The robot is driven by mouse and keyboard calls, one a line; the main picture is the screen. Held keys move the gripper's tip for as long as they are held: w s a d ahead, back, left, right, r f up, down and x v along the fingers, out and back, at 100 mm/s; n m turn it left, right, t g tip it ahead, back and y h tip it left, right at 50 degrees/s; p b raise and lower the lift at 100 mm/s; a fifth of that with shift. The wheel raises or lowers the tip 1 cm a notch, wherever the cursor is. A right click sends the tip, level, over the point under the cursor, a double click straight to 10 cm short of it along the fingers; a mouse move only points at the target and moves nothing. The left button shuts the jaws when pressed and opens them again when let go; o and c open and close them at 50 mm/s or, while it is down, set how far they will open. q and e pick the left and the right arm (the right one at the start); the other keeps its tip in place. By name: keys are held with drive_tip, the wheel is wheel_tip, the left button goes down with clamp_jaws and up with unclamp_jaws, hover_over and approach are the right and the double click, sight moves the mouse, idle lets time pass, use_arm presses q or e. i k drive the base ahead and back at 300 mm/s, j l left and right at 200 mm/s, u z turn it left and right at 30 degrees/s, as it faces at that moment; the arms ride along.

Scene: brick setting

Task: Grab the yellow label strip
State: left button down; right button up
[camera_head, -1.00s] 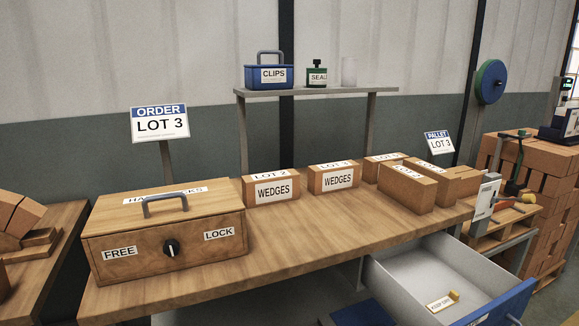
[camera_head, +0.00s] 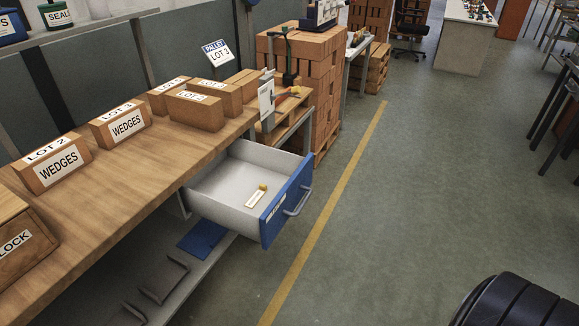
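A small pale yellow label strip (camera_head: 254,199) with dark print lies on the floor of the open drawer (camera_head: 220,203). Its print is too small to read now. A small yellow block-like piece (camera_head: 263,187) is at its far end; I cannot tell whether the two are joined. The drawer has a light grey inside and a blue front, and is pulled out from under the workbench. Neither of my grippers can be made out in this view.
The wooden workbench (camera_head: 120,182) carries boxes marked WEDGES (camera_head: 119,124) and more cartons (camera_head: 194,111). The blue drawer front with its handle (camera_head: 297,200) stands out over the floor. Stacked bricks (camera_head: 297,88) stand behind. Open floor (camera_head: 420,190) lies to the right.

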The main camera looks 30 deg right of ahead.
sight(262, 189)
drive_tip(key=l+z, duration=0.15)
drive_tip(key=z, duration=0.85)
drive_tip(key=i+j, duration=0.05)
